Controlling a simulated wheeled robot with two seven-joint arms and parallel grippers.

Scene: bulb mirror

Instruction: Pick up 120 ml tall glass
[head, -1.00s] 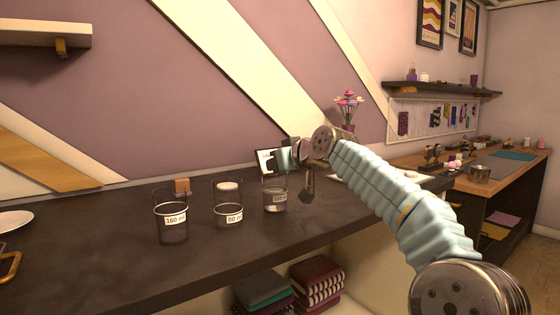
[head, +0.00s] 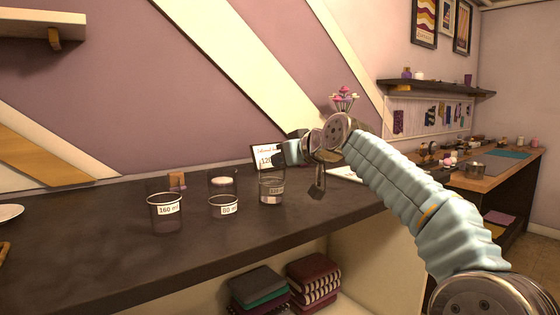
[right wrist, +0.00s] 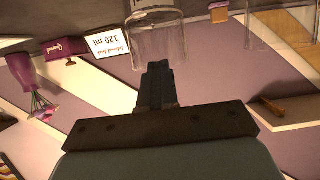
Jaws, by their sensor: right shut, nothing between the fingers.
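Three clear glasses stand upright in a row on the dark counter (head: 110,255). The left one reads 160 ml (head: 164,222) and the middle one reads 80 ml (head: 222,208). The right glass (head: 270,193) has a label too small to read. A white card (head: 265,158) behind it shows 120. My right gripper (head: 291,153) is at the upper right of this right glass, shut and empty. In the right wrist view the shut fingers (right wrist: 158,80) point at a clear glass (right wrist: 156,42), overlapping its outline; contact is unclear. My left gripper is out of view.
The card reading 120 ml (right wrist: 107,34) also shows in the right wrist view, with part of another glass (right wrist: 283,30). A small brown block (head: 177,180) stands behind the 160 ml glass. Flowers (head: 344,97) stand behind my right arm.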

